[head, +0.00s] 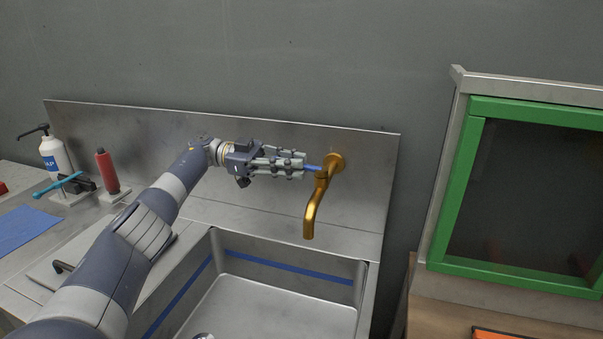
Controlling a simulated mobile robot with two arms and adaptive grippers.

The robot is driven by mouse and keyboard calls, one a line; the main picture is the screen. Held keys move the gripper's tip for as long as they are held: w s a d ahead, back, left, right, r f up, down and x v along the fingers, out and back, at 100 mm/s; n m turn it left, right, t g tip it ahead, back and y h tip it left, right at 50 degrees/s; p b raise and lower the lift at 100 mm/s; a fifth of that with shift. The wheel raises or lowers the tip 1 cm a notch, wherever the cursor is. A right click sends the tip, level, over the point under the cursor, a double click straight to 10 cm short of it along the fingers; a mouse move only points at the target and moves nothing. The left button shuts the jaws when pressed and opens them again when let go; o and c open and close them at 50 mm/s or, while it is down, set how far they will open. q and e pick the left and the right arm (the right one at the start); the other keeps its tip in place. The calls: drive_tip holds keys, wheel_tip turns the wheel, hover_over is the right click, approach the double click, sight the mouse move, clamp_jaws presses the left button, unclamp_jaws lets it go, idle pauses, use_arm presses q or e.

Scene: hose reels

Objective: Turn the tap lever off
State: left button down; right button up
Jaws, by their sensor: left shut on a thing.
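The brass tap (314,205) comes out of the metal backsplash above the sink, its spout hanging down. The fingers hide most of the lever. My right gripper is out of view.
The steel sink (290,255) with a blue stripe lies below the tap. A soap bottle (55,158) and a red bottle (107,172) stand on the left counter. A green-framed cabinet (455,195) stands to the right.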

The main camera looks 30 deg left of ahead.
use_arm(q)
drive_tip(key=shift+a+f, duration=0.15)
drive_tip(key=shift+f, duration=0.05)
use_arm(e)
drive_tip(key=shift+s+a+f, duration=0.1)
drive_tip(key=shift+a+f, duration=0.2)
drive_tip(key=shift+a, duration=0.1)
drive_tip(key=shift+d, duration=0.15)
use_arm(q)
drive_tip(key=c, duration=1.6)
unclamp_jaws()
drive_tip(key=shift+c, duration=0.2)
drive_tip(key=shift+w+a, duration=0.1)
drive_tip(key=shift+a, duration=0.15)
drive_tip(key=shift+d+r, duration=0.2)
drive_tip(key=shift+r, duration=0.3)
drive_tip(key=r, duration=0.9)
drive_tip(key=shift+a, duration=0.2)
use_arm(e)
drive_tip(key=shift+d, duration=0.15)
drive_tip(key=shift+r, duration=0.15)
